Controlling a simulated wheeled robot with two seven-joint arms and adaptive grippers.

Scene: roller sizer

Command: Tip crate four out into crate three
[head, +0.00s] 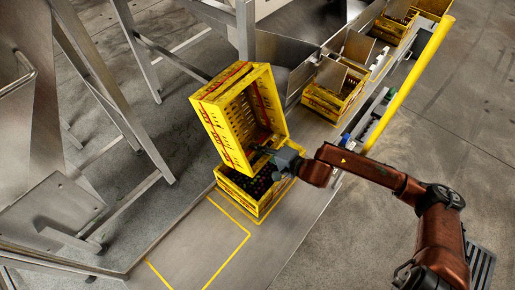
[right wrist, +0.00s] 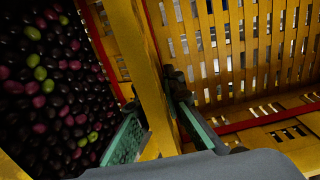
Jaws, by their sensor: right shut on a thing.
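A yellow slatted crate (head: 207,112), seemingly crate four, is steeply tilted on its side, its opening facing right; its visible inside looks empty. My right gripper (head: 270,152) is shut on its lower right rim. In the right wrist view the two green-padded fingers (right wrist: 160,125) pinch a yellow rim bar, with bare slats (right wrist: 225,50) beyond. Directly below, a second yellow crate (head: 236,203), seemingly crate three, stands upright, holding dark, purple and green olives (right wrist: 50,85). The tilted crate hides part of it. No crate number is readable. My left gripper is out of view.
More yellow crates (head: 323,103) stand under metal chutes (head: 300,78) at the upper right. A yellow rail (head: 410,85) runs alongside them. An empty yellow outline (head: 190,250) marks the platform at front left. Metal frame legs (head: 140,60) stand at left.

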